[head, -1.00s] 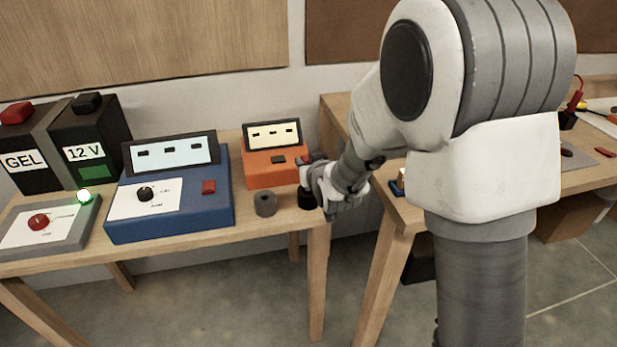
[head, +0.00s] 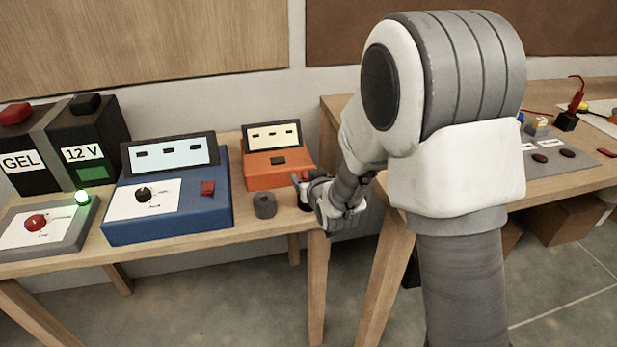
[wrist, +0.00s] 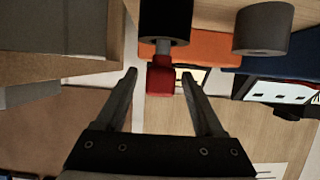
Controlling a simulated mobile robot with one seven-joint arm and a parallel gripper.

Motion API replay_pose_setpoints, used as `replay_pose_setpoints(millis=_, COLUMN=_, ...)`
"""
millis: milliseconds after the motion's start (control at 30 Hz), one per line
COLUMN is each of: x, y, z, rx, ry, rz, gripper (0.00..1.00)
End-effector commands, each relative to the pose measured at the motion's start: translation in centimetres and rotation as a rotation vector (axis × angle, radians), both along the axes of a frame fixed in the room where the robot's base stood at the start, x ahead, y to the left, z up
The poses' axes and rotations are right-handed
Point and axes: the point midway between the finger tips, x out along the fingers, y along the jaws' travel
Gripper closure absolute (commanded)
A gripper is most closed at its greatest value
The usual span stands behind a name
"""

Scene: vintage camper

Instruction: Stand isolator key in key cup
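The isolator key (wrist: 160,80) has a red block head and a short grey shaft. In the inverted wrist view its shaft runs into the black key cup (wrist: 165,20), so the key appears upright in it. My gripper (wrist: 160,73) is open, with one finger on each side of the red head and visible gaps to both. In the head view my gripper (head: 306,181) is at the table's right front corner and partly hides the key and the cup. How deep the shaft sits is hidden.
A grey cylinder (head: 264,205) stands just left of the cup. An orange unit (head: 278,178) and a blue unit (head: 200,215) are behind and left. A grey panel with a red knob (head: 36,223) is far left. A second table (head: 575,185) is on the right.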

Motion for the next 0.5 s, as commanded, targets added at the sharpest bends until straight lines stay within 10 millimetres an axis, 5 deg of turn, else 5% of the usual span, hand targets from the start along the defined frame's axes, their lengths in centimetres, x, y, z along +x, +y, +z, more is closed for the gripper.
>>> replay_pose_setpoints(millis=333, x=0.0, y=0.0, z=0.6, rx=0.0, ry=0.0, rz=0.0, gripper=0.3)
replay_pose_setpoints(millis=500, x=-2.6, y=-0.8, z=1.6, rx=0.0, ry=0.0, rz=0.0, gripper=0.3)
